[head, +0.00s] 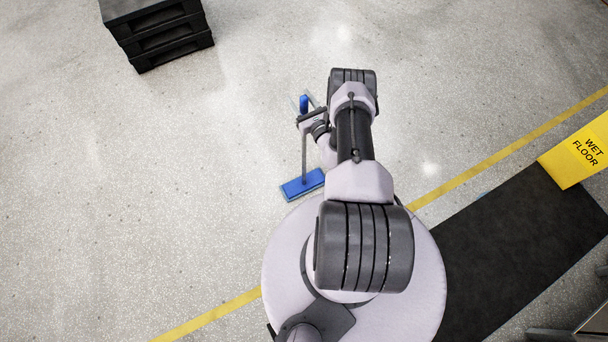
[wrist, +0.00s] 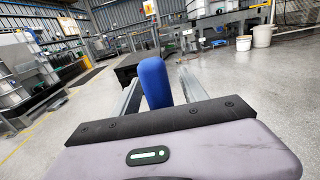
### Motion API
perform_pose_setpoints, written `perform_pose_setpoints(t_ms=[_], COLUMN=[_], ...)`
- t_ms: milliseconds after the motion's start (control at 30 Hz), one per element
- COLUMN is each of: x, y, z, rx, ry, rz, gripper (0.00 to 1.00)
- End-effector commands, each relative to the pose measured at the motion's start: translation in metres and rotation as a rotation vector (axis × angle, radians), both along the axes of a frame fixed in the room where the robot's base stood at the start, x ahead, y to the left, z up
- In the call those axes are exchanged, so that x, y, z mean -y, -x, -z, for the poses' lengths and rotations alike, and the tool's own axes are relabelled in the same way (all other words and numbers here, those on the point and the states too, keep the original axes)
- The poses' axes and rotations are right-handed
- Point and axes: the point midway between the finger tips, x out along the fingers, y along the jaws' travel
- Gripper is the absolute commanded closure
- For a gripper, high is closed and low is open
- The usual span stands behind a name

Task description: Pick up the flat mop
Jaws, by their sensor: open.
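The flat mop stands upright on the floor, with a blue flat head (head: 302,184), a thin grey pole (head: 304,150) and a blue grip (head: 304,104) on top. My gripper (head: 303,98) is open at the top of the mop, with one finger on each side of the blue grip. In the wrist view the blue grip (wrist: 154,82) rises between the two fingers of my gripper (wrist: 160,86). Gaps seem to show beside it, but I cannot tell whether either finger touches it. The pole and head are hidden in the wrist view.
A black pallet stack (head: 160,38) stands at the upper left. A yellow wet floor sign (head: 577,152) and a dark mat (head: 530,235) lie to the right, past a yellow floor line (head: 480,168). White buckets (wrist: 262,36) stand far off. The floor left of the mop is clear.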

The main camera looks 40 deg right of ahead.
Motion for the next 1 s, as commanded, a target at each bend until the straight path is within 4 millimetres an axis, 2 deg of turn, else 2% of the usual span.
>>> perform_pose_setpoints(t_ms=[133, 300, 400, 1000], x=[0.0000, -0.0001, -0.0001, -0.0005], y=[0.0003, 0.0005, 0.0006, 0.0008], z=[-0.0008, -0.0007, -0.0006, -0.0002], rx=[0.000, 0.000, -0.001, -0.001], ry=[0.000, 0.000, 0.001, 0.001], rz=[0.000, 0.000, 0.000, -0.001], gripper=[0.51, 0.84, 1.00, 1.00])
